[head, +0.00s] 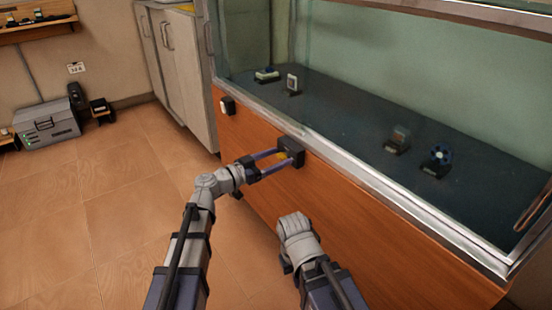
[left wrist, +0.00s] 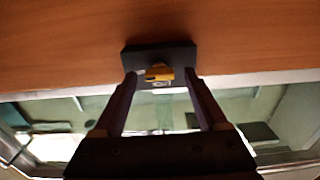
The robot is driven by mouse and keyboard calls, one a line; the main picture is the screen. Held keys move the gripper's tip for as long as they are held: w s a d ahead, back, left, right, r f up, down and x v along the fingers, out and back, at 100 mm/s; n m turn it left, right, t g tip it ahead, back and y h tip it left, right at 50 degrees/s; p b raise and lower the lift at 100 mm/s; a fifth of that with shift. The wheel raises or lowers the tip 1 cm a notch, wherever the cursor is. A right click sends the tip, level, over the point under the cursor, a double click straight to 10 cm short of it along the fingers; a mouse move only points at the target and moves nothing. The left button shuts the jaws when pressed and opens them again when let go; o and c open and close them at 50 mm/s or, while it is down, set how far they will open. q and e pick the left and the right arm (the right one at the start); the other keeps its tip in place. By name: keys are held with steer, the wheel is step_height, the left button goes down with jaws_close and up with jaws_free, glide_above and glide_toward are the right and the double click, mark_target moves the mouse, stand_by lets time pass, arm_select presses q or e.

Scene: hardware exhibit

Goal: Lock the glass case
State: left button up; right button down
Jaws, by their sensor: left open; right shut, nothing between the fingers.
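The glass case (head: 400,195) has a wooden front panel, a metal-edged rim and glass above. A black lock block (head: 291,148) sits on the wooden panel just below the rim. A yellow key or knob (left wrist: 158,72) sticks out of the lock block, which also shows in the left wrist view (left wrist: 160,54). My left gripper (head: 279,161) is open, with its fingers on either side of the yellow piece; I cannot tell whether they touch it. My right gripper (head: 286,264) is shut and empty, low in front of the panel, partly hidden by its own wrist.
Several small exhibits stand on the dark case floor, including a blue round one (head: 438,158). A small white-and-black fitting (head: 227,106) is on the panel's left end. A grey cabinet (head: 180,70) stands beyond it. The tiled floor (head: 110,200) at left is clear.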

arm_select(q)
jaws_close()
stand_by(0.5)
steer(key=shift+n, duration=0.3)
steer(key=n, duration=0.3)
steer(key=shift+n, duration=0.4)
steer(key=n, duration=0.4)
steer(key=shift+w+a+f+n, duration=0.1)
steer(key=shift+n, duration=0.2)
steer(key=n, duration=0.4)
steer(key=shift+f+n, duration=0.1)
steer(key=shift+n, duration=2.3)
